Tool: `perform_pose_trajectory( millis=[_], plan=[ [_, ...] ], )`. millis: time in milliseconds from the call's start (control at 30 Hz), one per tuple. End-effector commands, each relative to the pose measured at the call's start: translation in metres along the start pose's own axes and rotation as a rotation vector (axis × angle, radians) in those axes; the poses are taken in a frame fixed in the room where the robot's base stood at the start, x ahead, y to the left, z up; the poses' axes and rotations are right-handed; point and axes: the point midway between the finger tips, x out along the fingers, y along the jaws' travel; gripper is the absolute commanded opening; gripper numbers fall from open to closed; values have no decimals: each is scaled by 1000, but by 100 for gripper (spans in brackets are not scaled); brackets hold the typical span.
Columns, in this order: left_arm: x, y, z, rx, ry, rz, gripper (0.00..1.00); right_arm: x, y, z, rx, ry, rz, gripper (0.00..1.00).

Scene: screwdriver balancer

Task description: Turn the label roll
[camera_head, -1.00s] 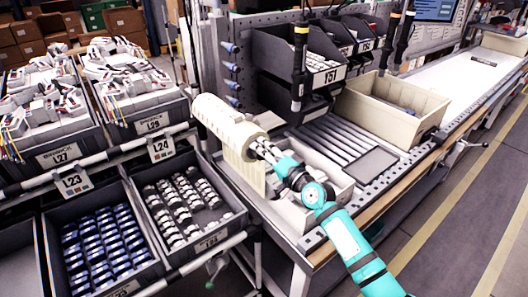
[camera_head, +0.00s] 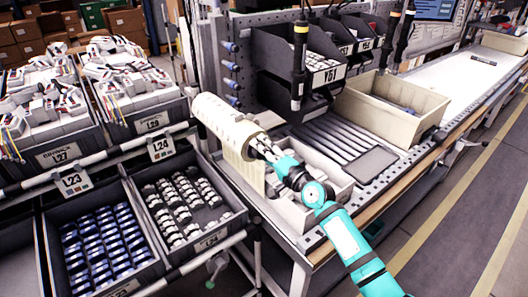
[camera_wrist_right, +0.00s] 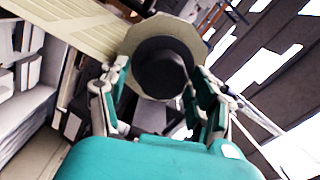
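The label roll (camera_head: 222,117) is a thick cream cylinder mounted at the left end of the workbench, with a cream strip hanging from it. My right gripper (camera_head: 258,146) is at the roll's near end, its arm coming in from the lower right. In the right wrist view, the roll's cream end face (camera_wrist_right: 150,29) and dark round core (camera_wrist_right: 160,65) face the camera. The right gripper's fingers (camera_wrist_right: 158,86) are spread, one on each side of the core. I cannot tell whether they touch it. My left gripper is not in view.
A light bin (camera_head: 322,172) stands below the gripper on the bench. A larger beige bin (camera_head: 372,112) is farther right. Dark crates with parts (camera_head: 140,262) fill the left side. Black hanging tools (camera_head: 299,70) are behind the arm. Open floor (camera_head: 460,220) lies at right.

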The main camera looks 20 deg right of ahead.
Motion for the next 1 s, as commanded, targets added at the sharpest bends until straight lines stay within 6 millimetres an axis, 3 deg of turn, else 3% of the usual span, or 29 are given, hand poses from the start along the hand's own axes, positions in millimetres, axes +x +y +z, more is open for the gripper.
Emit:
perform_pose_trajectory(
  millis=[367, 800, 1000],
  plan=[
    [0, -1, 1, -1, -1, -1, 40, -6, 0, 0, 0, 0, -1, 68],
    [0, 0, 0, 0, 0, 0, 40, -91, 1, 0, -2, 0, 1, 68],
    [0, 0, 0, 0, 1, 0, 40, -115, 1, 0, -2, 0, 1, 68]
  ],
)
